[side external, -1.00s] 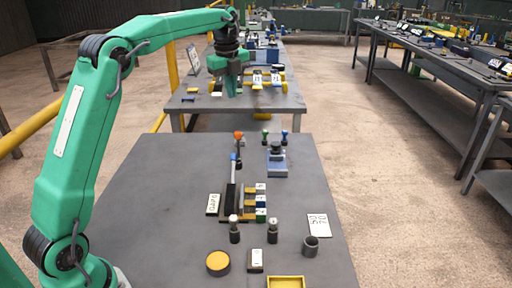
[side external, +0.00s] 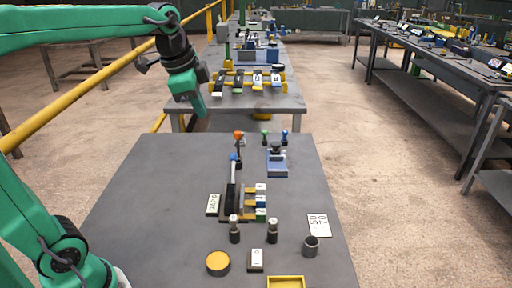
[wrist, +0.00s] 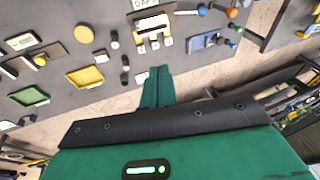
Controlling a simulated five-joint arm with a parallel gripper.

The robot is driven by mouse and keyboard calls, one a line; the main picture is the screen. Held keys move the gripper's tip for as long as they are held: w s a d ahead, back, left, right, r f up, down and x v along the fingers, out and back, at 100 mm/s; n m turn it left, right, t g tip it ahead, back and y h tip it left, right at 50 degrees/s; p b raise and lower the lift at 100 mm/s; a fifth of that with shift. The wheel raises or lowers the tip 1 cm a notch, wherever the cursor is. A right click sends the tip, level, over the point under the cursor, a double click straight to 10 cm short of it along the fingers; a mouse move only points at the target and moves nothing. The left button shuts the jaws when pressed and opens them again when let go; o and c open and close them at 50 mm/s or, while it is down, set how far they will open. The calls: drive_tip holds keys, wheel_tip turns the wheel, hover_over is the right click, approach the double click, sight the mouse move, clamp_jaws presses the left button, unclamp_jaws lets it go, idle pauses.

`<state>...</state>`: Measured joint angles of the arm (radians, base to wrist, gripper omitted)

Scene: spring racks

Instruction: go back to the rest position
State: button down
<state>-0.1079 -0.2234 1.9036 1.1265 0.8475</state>
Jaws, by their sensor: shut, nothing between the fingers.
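My gripper (side external: 198,106) hangs in the air above the far left part of the near table (side external: 150,190), over its back edge in the side external view. Its green fingers are shut together with nothing between them. In the wrist view my gripper (wrist: 159,70) points toward the tabletop, its fingers closed side by side. The spring rack (side external: 240,205) with several labelled blocks stands mid-table, clear of my gripper; it also shows in the wrist view (wrist: 153,32).
A blue block fixture (side external: 277,165) and coloured-knob pegs (side external: 265,136) stand at the table's back. A yellow disc (side external: 218,263), a yellow tray (side external: 286,282), a dark cup (side external: 310,246) and a card (side external: 319,225) lie near the front. The table's left side is bare.

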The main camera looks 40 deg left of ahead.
drive_tip(key=s+d+f+n+t, duration=0.1)
drive_tip(key=s+d+f+n, duration=0.1)
drive_tip(key=s+f+n, duration=0.2)
drive_tip(key=s+d+f+n, duration=0.2)
drive_tip(key=s+f+n, duration=0.2)
drive_tip(key=s, duration=0.5)
drive_tip(key=shift+s+t, duration=0.2)
drive_tip(key=shift+t, duration=0.2)
idle(0.3)
